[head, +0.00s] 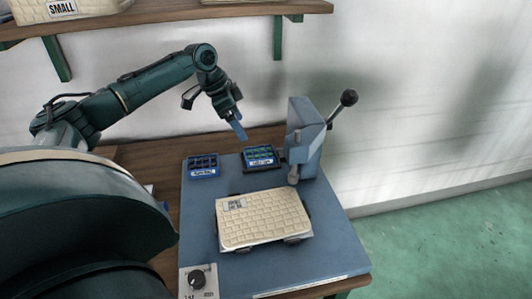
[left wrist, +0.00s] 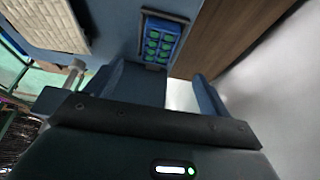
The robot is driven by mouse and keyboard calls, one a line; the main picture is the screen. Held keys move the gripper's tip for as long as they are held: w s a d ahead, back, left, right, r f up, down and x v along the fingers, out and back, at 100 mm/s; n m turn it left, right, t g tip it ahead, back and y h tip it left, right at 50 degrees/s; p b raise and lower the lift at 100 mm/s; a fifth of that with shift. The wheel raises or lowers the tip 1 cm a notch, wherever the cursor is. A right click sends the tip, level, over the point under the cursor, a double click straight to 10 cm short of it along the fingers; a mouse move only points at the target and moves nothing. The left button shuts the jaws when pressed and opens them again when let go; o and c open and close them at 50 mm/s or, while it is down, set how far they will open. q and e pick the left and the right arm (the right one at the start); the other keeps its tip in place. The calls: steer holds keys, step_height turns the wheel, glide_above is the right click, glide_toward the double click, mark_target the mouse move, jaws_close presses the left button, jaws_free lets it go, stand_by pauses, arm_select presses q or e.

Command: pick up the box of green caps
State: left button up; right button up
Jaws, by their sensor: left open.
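The box of green caps (head: 260,156) is a small blue box with rows of green caps and a label on its front. It sits at the back of the blue-grey work surface, left of the lever press. It also shows in the left wrist view (left wrist: 161,40), upper middle, beyond the fingers. My left gripper (head: 239,130) is above and slightly left of the box, pointing down, apart from it. Its fingers (left wrist: 180,92) are open with nothing between them. My right gripper is not in view.
A second blue box (head: 203,167) with dark contents stands to the left. The lever press (head: 305,140) rises close on the right. A cream woven panel (head: 262,218) lies in front, and a knob box (head: 197,280) sits at the front left. A shelf (head: 170,14) hangs above.

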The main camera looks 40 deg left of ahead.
mark_target(256, 154)
arm_select(q)
steer(key=x, duration=1.1)
steer(key=shift+s+f, duration=0.1)
steer(key=shift+f, duration=0.05)
steer(key=c, duration=1.1)
steer(key=shift+c, duration=0.2)
step_height(256, 154, up, 10)
